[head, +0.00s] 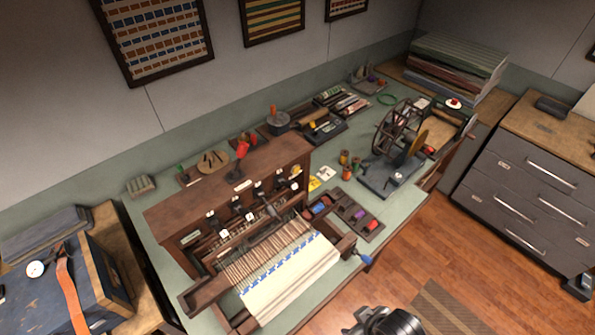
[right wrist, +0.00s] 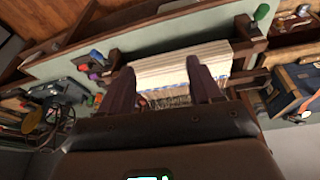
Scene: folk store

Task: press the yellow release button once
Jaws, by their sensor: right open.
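I cannot make out a yellow release button for certain. My left gripper is in neither view.
A spinning wheel (head: 395,130) stands at the table's right. A tray of coloured spools (head: 358,214) sits between it and the loom. A crank with a blue handle (head: 366,259) juts from the loom's right side. Open wooden floor (head: 465,235) lies in front.

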